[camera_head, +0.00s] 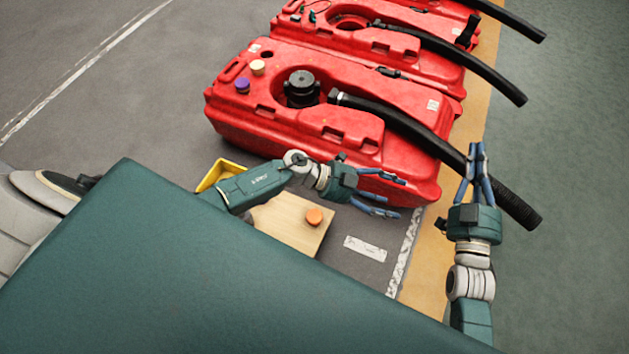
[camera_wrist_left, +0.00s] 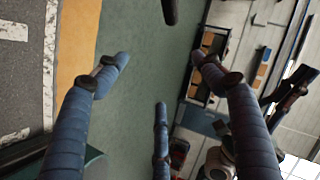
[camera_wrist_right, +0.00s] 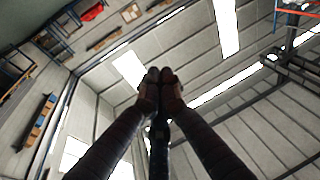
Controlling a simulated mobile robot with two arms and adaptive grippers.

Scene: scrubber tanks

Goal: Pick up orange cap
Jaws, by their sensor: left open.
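The orange cap (camera_head: 314,216) sits on a light wooden board (camera_head: 290,228) on the floor in the head view. My left gripper (camera_head: 388,195) is above and to the right of the cap, apart from it, with its blue fingers spread and nothing between them. Those open fingers also show in the left wrist view (camera_wrist_left: 160,62), but the cap does not. My right gripper (camera_head: 477,150) points away from the board, further right, with its fingertips together. They also meet in the right wrist view (camera_wrist_right: 160,88), with nothing visible between them.
Several red tanks (camera_head: 330,95) with black hoses (camera_head: 400,125) stand beyond the board. A purple cap (camera_head: 242,85) and a cream cap (camera_head: 258,67) are on the nearest tank. A yellow bin (camera_head: 222,172) is left of the board, partly behind my left arm. Green floor on the right is clear.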

